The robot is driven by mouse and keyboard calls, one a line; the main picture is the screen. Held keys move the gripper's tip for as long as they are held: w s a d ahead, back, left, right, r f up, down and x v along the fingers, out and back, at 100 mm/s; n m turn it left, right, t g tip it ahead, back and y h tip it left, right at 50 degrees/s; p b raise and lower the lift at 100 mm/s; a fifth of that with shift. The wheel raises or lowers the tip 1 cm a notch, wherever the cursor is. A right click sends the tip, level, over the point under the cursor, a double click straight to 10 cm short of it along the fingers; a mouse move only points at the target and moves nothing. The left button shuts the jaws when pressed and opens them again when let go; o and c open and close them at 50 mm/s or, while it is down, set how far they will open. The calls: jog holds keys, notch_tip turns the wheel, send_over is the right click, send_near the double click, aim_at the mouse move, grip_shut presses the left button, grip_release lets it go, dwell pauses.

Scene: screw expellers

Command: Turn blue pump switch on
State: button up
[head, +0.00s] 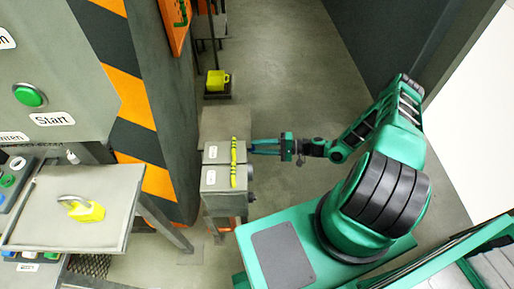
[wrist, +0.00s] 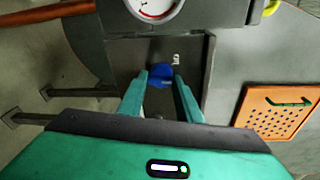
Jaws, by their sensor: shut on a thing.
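The blue pump switch (wrist: 160,73) is a small round knob in a dark recessed panel (wrist: 194,45) in the wrist view. A small white mark sits just right of it. My gripper (wrist: 160,80) has one finger on each side of the knob and is shut on it. In the head view my gripper (head: 262,147) reaches left to the side of a grey box; the switch itself is hidden there.
A gauge (wrist: 155,6) sits above the panel. An orange perforated plate (wrist: 281,112) is at right in the wrist view. Open floor (head: 290,60) lies beyond my arm.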

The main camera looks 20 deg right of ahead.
jog(key=shift+w+d+m+g, duration=0.15)
jog(key=shift+m+g, duration=0.15)
jog(key=shift+m, duration=1.35)
jog(key=shift+w+d+m+g, duration=0.1)
jog(key=shift+m+g, duration=0.2)
jog(key=shift+m, duration=1.35)
jog(key=shift+r, duration=0.1)
jog(key=o, duration=1)
jog(key=shift+a, duration=0.1)
jog(key=shift+s, duration=0.1)
jog(key=v, duration=1)
jog(key=shift+d, duration=0.4)
